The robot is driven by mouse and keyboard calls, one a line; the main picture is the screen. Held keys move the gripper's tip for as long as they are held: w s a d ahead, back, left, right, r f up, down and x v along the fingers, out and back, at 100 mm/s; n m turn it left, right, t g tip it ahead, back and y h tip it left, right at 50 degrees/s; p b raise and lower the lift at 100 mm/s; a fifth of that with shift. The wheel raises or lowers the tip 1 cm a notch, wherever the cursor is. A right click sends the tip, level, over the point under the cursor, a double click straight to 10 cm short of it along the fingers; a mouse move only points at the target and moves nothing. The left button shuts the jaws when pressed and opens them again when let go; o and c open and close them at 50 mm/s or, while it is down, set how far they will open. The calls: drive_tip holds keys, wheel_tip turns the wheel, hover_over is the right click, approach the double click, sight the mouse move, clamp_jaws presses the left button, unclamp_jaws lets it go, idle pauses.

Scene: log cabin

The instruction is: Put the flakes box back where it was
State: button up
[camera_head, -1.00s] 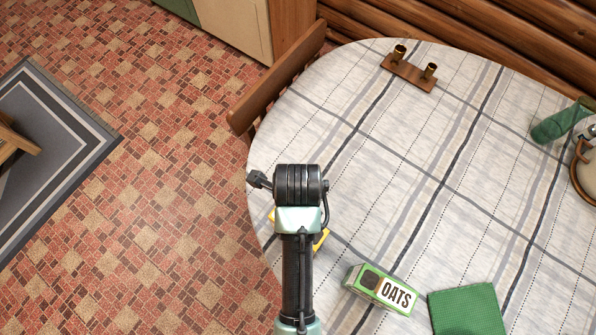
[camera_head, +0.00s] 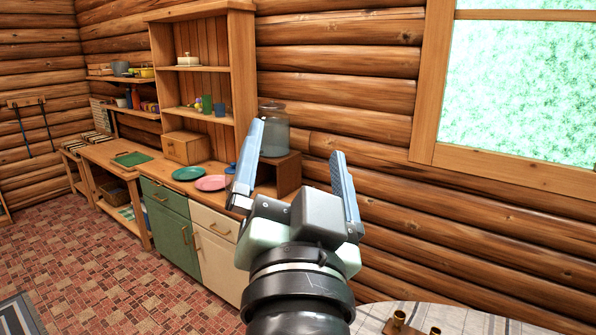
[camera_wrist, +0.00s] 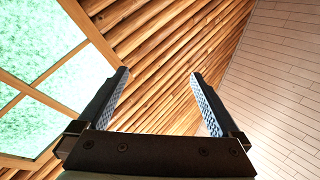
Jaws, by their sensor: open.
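My gripper (camera_head: 297,185) is raised in the middle of the head view, with its two fingers spread wide and nothing between them. In the wrist view my gripper (camera_wrist: 160,95) is also open and empty, pointing up toward the log wall and ceiling. I do not see a box that I can tell is the flakes box in either current view. The dining table (camera_head: 470,322) shows only as a strip at the bottom right, under a checked cloth; the rest of its top is out of view.
A wooden hutch (camera_head: 240,70) and a counter with a green plate (camera_head: 187,174) and a pink plate (camera_head: 211,183) stand behind my gripper. A glass jar (camera_head: 273,130) stands on a small wooden stand (camera_head: 288,172). A window (camera_head: 520,80) is at the right. A candle holder (camera_head: 405,328) is on the table.

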drive_tip(key=s+r+n+t, duration=0.5)
drive_tip(key=s+r, duration=0.4)
drive_tip(key=r, duration=0.4)
drive_tip(key=shift+t, duration=0.3)
